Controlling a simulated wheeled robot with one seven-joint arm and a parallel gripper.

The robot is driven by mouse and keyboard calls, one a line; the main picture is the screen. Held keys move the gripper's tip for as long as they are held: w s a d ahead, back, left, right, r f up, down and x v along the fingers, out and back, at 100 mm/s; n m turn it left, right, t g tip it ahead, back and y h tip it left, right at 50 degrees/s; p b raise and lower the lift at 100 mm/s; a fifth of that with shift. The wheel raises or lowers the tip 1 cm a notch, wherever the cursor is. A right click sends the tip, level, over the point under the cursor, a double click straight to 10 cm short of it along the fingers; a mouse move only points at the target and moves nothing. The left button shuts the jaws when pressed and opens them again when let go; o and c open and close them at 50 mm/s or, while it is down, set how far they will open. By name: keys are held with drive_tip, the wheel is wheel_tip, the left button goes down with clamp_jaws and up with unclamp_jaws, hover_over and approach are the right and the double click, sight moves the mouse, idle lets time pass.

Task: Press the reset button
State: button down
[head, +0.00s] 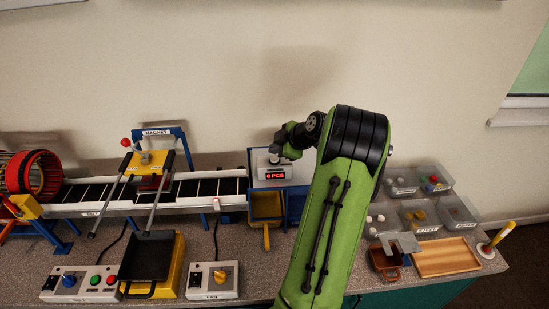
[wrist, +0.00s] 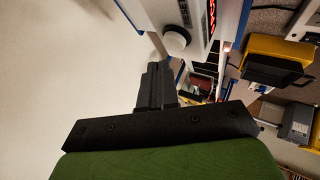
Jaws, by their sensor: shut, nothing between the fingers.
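A white counter box (head: 270,178) with a red lit display reading "6 PCS" (head: 268,174) stands at the end of the conveyor in the head view. In the wrist view a round white button (wrist: 177,39) sticks out of the box's face, near the red digits (wrist: 211,16).
The conveyor (head: 205,187) with a magnet frame (head: 158,133) runs to the left. A yellow bin (head: 265,206) sits below the box. Control boxes (head: 82,283) and a black pan (head: 148,255) stand in front. Clear trays (head: 420,215) and a wooden tray (head: 447,258) lie right.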

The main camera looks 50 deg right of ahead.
sight(277, 160)
drive_tip(key=shift+r+p, duration=1.25)
drive_tip(key=shift+r, duration=1.15)
drive_tip(key=shift+f, duration=0.1)
drive_tip(key=w+a+r+m+g, duration=0.1)
drive_tip(key=a+r, duration=0.3)
drive_tip(key=a, duration=0.9)
drive_tip(key=w+a+r+m+g, duration=0.15)
drive_tip(key=a+r, duration=0.25)
drive_tip(key=a, duration=0.9)
drive_tip(key=s+a+m, duration=0.2)
drive_tip(key=s+a, duration=0.5)
drive_tip(key=s, duration=0.2)
drive_tip(key=s+a+f+m+g+y, duration=0.1)
drive_tip(key=s+a+m, duration=0.2)
drive_tip(key=s+a, duration=0.4)
drive_tip(key=s, duration=0.2)
drive_tip(key=shift+s, duration=0.35)
